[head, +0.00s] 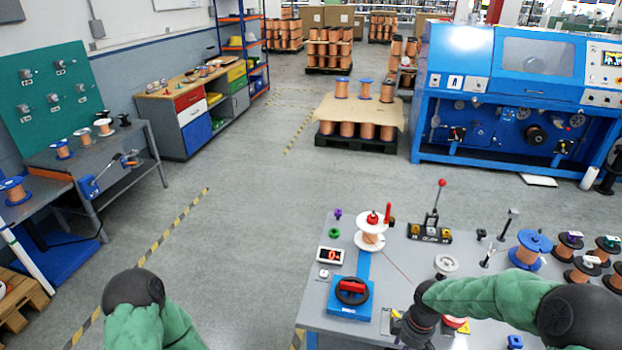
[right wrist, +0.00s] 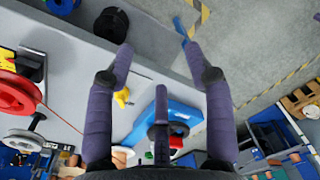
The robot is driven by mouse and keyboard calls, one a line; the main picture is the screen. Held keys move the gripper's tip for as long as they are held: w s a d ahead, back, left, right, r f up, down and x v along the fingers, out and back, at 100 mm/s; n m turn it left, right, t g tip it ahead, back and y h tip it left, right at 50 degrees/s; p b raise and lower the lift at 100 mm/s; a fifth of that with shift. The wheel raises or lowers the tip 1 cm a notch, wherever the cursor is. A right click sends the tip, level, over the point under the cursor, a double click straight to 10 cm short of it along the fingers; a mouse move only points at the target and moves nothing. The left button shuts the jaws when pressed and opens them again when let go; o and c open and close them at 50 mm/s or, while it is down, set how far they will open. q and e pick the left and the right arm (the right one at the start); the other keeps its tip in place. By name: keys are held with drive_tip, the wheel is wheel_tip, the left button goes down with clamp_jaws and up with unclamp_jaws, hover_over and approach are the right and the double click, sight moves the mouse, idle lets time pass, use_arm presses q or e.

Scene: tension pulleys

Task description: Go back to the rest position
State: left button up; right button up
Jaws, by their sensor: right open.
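My right arm comes in from the lower right of the head view, over the grey work table (head: 310,308). My right gripper is mostly cut off at the bottom of the head view. In the right wrist view my right gripper (right wrist: 158,62) is open, with its purple fingers spread and nothing between the tips. Beyond the fingers, a blue device (right wrist: 185,117) with a red part shows. My left arm shows as a green and black link at the lower left of the head view; its gripper is out of view.
On the table are a white-flanged copper spool (head: 369,239), a blue unit with a red and black knob (head: 350,296), a small display (head: 330,256), a red-tipped lever (head: 437,195) and a blue-flanged spool (head: 530,248). A blue machine (head: 500,60) stands behind. The floor left of the table is clear.

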drive_tip(key=s+a+f+m+y, duration=0.3)
drive_tip(key=s+a+f+m, duration=0.9)
drive_tip(key=s+a+f, duration=0.3)
drive_tip(key=shift+s+a+f+m+t, duration=0.25)
drive_tip(key=shift+s+f, duration=0.3)
drive_tip(key=shift+f, duration=0.35)
